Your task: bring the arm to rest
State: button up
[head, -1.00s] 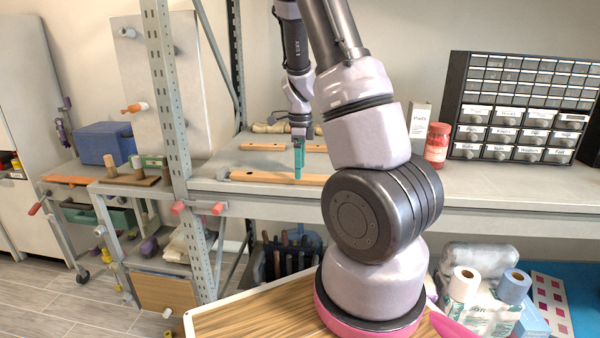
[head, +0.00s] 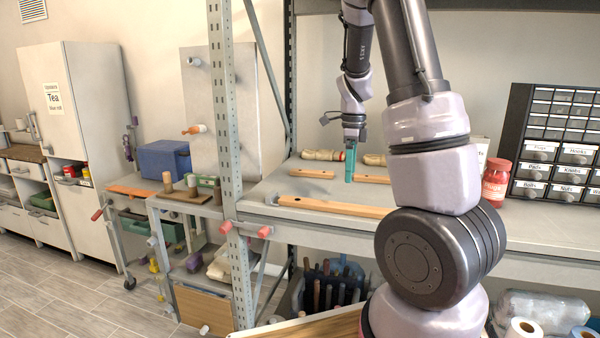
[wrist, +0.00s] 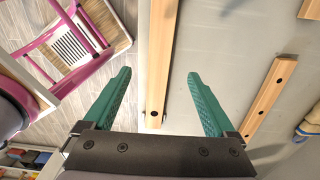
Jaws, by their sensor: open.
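My gripper (head: 349,164) points down over the grey shelf (head: 268,190) of the rack, with my arm raised above it. In the wrist view its two green fingers (wrist: 158,100) are spread wide apart with nothing between them in their grasp. A long wooden bar (wrist: 160,60) with a dark hole near its end lies on the shelf beyond the fingers. The same bar shows in the head view (head: 330,207), in front of the gripper. I cannot tell the exact height of the fingertips above the shelf.
Two shorter wooden bars (head: 312,174) lie farther back on the shelf. A red jar (head: 496,182) and a black drawer cabinet (head: 560,140) stand at the right. A perforated rack post (head: 226,130) rises left of the arm. A blue box (head: 165,160) sits on the left cart.

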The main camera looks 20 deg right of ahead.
jog(key=shift+r, duration=0.1)
jog(key=s+a+r+n+t+y, duration=0.1)
jog(key=s+a+r+n+t, duration=0.2)
jog(key=s+a+r+n, duration=0.3)
jog(key=s+a+r+n+t+y, duration=0.1)
jog(key=s+a+r+n+t, duration=0.3)
jog(key=s+a+r+n, duration=0.3)
jog(key=s+r+n, duration=0.5)
jog(key=s+n, duration=0.1)
jog(key=n, duration=0.1)
jog(key=shift+s+a+r+n, duration=0.25)
jog(key=shift+s+n, duration=0.1)
jog(key=shift+n, duration=0.05)
